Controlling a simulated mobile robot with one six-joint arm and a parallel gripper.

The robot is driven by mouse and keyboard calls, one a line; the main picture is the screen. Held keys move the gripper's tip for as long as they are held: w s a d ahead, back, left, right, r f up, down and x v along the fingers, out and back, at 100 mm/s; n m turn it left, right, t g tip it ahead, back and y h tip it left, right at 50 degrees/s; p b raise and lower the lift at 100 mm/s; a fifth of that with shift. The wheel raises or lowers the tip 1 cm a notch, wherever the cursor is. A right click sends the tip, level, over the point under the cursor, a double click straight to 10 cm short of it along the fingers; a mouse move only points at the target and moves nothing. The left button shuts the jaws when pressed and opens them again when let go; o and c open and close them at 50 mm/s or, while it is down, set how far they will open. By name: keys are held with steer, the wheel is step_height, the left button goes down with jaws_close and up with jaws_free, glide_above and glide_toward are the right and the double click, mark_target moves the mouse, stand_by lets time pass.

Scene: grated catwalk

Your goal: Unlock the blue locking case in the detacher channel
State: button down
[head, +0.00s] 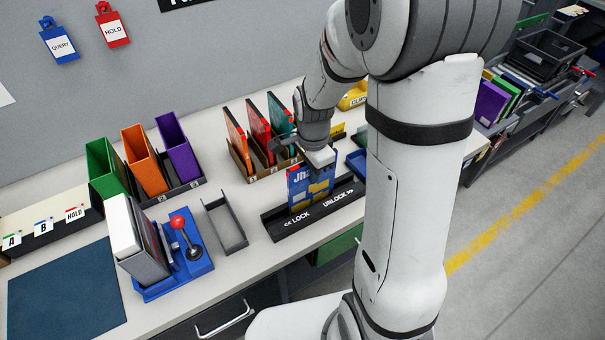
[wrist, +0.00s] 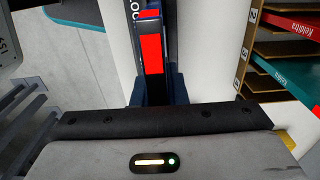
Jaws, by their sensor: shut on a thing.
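The blue locking case (head: 311,188) stands upright in the black detacher channel (head: 284,229), which is marked LOCK toward the left and UNLOCK toward the right. The case has yellow patches on its face. My gripper (head: 318,162) is above the channel and shut on the top of the case. In the wrist view the case's narrow edge, blue with a red strip (wrist: 152,54), points away from my palm. My finger contact is mostly hidden, and I cannot tell whether the lock is open.
Behind the channel, a cardboard rack (head: 240,159) holds several coloured cases. Left are an empty grey tray (head: 227,223), a blue fixture with a red-knobbed lever (head: 178,222), and green, orange and purple bins (head: 143,160). A small blue tray (head: 356,164) is close on the right.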

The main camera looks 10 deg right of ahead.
steer(key=shift+w+d, duration=1.3)
steer(key=shift+d, duration=2.7)
step_height(320, 180, up, 8)
steer(key=p, duration=0.5)
steer(key=shift+r, duration=0.25)
